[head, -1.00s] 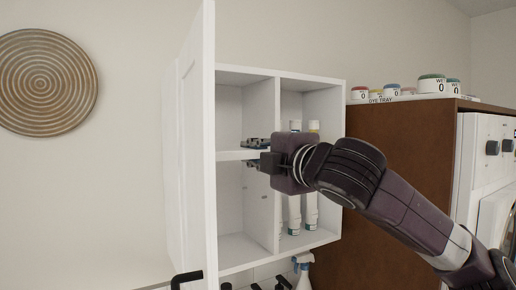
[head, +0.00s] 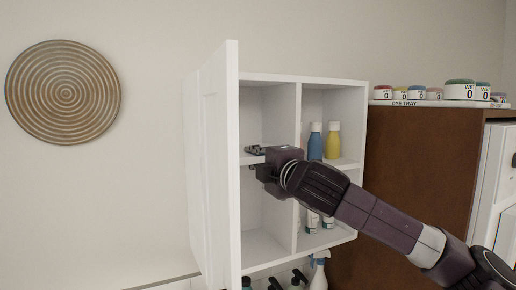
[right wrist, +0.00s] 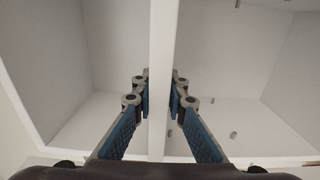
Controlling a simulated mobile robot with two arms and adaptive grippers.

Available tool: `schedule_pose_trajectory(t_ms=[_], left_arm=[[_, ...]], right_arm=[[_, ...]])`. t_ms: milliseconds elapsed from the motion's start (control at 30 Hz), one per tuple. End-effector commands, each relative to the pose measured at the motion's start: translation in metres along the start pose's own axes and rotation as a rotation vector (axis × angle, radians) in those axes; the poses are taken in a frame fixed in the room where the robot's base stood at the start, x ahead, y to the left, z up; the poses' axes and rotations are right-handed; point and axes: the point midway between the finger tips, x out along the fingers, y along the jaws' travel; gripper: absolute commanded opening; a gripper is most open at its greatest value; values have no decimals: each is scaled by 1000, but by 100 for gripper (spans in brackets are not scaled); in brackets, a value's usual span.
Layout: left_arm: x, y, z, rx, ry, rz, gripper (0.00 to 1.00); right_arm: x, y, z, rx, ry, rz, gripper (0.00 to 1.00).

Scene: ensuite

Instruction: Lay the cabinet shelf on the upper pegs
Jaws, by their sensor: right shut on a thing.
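The white cabinet shelf (head: 247,159) is in the left compartment of the open wall cabinet (head: 301,170), about halfway up. My right gripper (head: 257,159) is shut on its front edge, one finger above and one below. In the right wrist view the shelf (right wrist: 162,45) is a pale strip running between the blue-padded fingers (right wrist: 160,88). Small grey pegs (right wrist: 233,135) show on the cabinet wall to the right of the strip in that view. Whether the shelf touches any peg cannot be told. My left gripper is not in view.
The open cabinet door (head: 219,170) stands to the left of the compartment. A divider separates it from the right compartment, with a blue bottle (head: 315,143) and a yellow bottle (head: 332,142). A spray bottle (head: 319,270) stands below. A brown cabinet (head: 420,180) is at right.

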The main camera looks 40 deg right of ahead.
Motion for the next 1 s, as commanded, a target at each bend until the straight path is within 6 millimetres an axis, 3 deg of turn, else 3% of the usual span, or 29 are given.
schedule_pose_trajectory(t_ms=[33,300,600,1000], left_arm=[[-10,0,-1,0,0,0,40],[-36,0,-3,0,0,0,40],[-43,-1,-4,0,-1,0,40],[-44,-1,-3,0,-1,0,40]], right_arm=[[4,7,0,2,-1,3,0],[27,6,0,2,0,2,0],[47,4,1,2,-1,7,0],[51,2,0,0,0,6,0]])
